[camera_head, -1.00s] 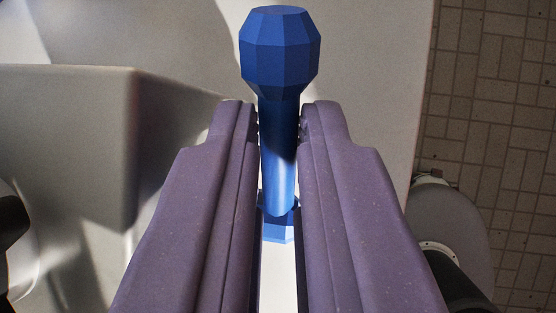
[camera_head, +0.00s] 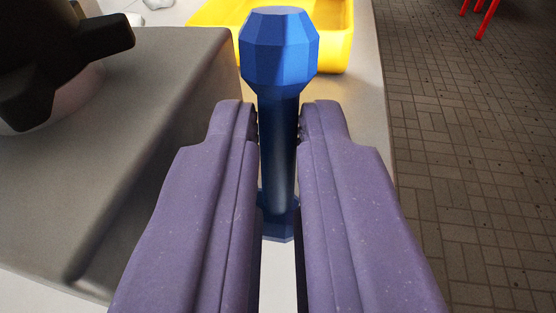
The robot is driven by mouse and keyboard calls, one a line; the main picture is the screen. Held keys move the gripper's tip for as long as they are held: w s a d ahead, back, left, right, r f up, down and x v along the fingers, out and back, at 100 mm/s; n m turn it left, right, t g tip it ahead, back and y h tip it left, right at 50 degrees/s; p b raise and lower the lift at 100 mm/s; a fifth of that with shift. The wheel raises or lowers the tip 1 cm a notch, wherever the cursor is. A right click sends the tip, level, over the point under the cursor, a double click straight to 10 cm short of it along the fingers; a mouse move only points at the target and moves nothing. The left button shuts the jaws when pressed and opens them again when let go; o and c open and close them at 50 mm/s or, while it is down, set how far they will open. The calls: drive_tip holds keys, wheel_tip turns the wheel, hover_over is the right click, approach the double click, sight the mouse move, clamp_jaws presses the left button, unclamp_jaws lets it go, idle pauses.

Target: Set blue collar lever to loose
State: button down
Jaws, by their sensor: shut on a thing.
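The blue lever (camera_head: 279,50) stands in the middle of the view, with a faceted knob on top, a round shaft and a wider collar at its lower end. My gripper (camera_head: 278,125) is shut on the shaft just below the knob, one purple finger on each side. The knob shows above the fingertips. The fingers partly hide the collar (camera_head: 280,222), and what the lever is fixed to cannot be made out.
A grey block-shaped housing (camera_head: 150,130) with a dark knobbed handle (camera_head: 70,60) stands close on the left. A yellow tray (camera_head: 335,45) lies behind the lever on a pale surface. Tiled floor (camera_head: 470,170) is on the right, with red legs (camera_head: 487,18) far back.

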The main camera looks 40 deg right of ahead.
drive_tip(key=shift+a+t+h, duration=0.15)
drive_tip(key=shift+t+h, duration=0.15)
idle(0.4)
drive_tip(key=c, duration=1.4)
unclamp_jaws()
drive_tip(key=shift+s, duration=0.1)
drive_tip(key=shift+p+v, duration=0.75)
drive_tip(key=shift+v, duration=3.1)
